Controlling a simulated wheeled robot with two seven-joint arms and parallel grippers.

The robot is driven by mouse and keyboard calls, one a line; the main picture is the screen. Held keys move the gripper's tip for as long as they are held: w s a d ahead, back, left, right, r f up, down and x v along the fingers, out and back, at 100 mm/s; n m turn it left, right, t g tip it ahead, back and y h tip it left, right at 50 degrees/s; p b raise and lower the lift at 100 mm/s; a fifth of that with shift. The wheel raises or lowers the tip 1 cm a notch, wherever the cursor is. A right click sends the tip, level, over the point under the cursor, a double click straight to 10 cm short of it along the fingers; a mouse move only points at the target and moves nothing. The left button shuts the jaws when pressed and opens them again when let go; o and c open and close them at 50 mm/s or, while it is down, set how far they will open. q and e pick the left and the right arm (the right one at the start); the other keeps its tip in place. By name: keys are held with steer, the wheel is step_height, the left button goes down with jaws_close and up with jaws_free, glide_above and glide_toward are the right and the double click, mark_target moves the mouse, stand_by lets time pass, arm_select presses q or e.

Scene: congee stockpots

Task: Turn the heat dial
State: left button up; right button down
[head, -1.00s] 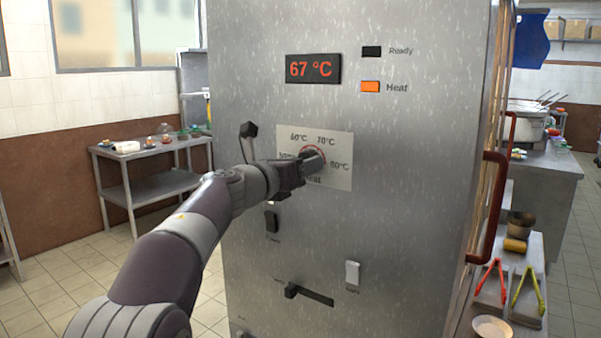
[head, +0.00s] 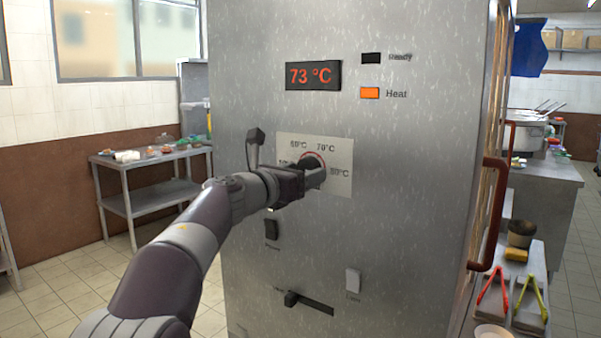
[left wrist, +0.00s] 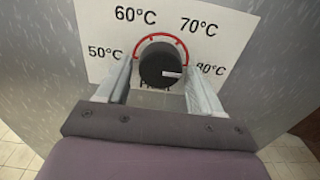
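The heat dial (left wrist: 160,66) is a round dark knob on a white plate (left wrist: 92,20) marked 50°C, 60°C, 70°C and 80°C. In the left wrist view its white mark points right, toward 80°C. My left gripper (left wrist: 160,78) has one finger on each side of the dial, with a slim gap seeming to show at each side. In the head view the left gripper (head: 306,178) partly covers the dial and the 50°C label. The display (head: 313,75) reads 73 °C. The Heat lamp (head: 370,93) is lit orange; the Ready lamp (head: 371,59) is dark. My right gripper is out of view.
A black lever (head: 254,146) sticks out left of the plate. Below are a dark switch (head: 271,229), a white switch (head: 353,282) and a slot slider (head: 309,302). A red-brown handle (head: 491,213) stands at the cabinet's right edge. Tongs (head: 493,287) lie on the right counter.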

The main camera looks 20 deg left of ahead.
arm_select(q)
steer(key=shift+o, duration=0.2)
steer(key=shift+r, duration=0.15)
steer(key=shift+s, duration=0.1)
steer(key=b+v, duration=0.2)
steer(key=v, duration=1)
steer(key=shift+s, duration=0.25)
steer(key=shift+a, duration=0.1)
